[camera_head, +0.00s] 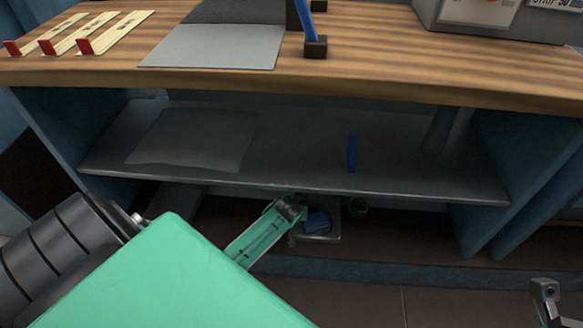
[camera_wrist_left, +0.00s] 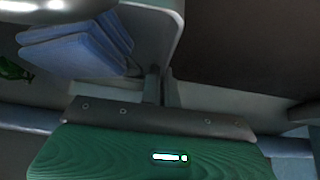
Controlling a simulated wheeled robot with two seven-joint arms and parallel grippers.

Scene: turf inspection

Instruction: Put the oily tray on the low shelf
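The tray (camera_head: 333,236) is small and pale grey, with a folded blue cloth (camera_head: 318,221) in it. It shows below the front edge of the grey shelf (camera_head: 300,165) under the bench. My left gripper (camera_head: 291,208) reaches to the tray's near left side. In the left wrist view its two fingers (camera_wrist_left: 162,86) are close together at the tray's edge (camera_wrist_left: 150,40) and appear shut on it; the blue cloth (camera_wrist_left: 75,50) lies beyond. Whether the tray rests on anything is unclear. Part of my right gripper (camera_head: 545,291) shows at the lower right; its fingers are not clear.
The grey shelf carries a flat lighter sheet (camera_head: 195,138) and an upright blue piece (camera_head: 351,153). Shelf space between sheet and blue piece is clear.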

